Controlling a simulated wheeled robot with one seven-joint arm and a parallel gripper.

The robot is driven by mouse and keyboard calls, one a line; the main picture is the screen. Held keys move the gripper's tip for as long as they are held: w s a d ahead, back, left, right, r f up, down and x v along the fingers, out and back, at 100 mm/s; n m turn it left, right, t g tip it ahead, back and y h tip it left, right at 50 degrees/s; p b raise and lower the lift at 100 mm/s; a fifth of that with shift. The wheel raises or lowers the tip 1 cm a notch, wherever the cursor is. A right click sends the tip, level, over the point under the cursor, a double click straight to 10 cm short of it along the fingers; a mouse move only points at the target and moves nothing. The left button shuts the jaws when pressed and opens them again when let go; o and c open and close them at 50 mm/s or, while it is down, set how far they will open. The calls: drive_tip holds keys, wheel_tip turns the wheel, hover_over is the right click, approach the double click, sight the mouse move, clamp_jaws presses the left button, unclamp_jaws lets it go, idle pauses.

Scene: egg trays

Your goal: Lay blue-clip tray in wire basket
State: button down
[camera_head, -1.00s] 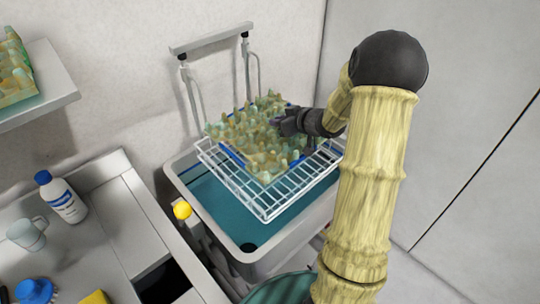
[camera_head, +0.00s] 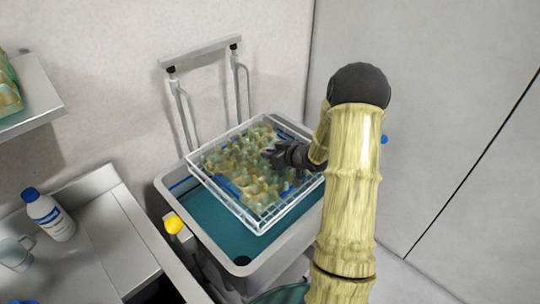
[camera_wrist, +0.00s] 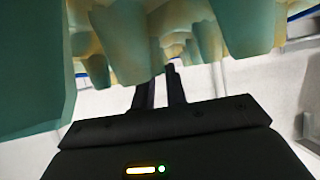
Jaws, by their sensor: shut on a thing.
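The egg tray (camera_head: 246,165) is mottled green and tan with raised pegs and shows blue along its edges. It lies inside the white wire basket (camera_head: 263,226), roughly level, with the basket's wires around it. My gripper (camera_head: 272,156) is over the tray's right part, shut on the tray. In the wrist view the tray's pegs (camera_wrist: 180,35) fill the top, and the dark fingers (camera_wrist: 158,88) reach in among them. Whether the tray rests on the basket floor is hidden.
The basket sits over a grey cart with a teal inside (camera_head: 222,220) and a tall handle (camera_head: 205,52). At left are a counter with a white bottle (camera_head: 50,215), a clear mug (camera_head: 16,252) and a shelf (camera_head: 35,95).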

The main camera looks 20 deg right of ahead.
drive_tip(key=shift+f, duration=0.45)
drive_tip(key=shift+a, duration=0.1)
drive_tip(key=c, duration=1.4)
unclamp_jaws()
drive_tip(key=shift+c, duration=0.2)
drive_tip(key=shift+s+r, duration=0.1)
drive_tip(key=v, duration=1.1)
drive_tip(key=shift+s+d+r+b, duration=0.2)
drive_tip(key=shift+s+b, duration=0.1)
drive_tip(key=shift+s, duration=0.05)
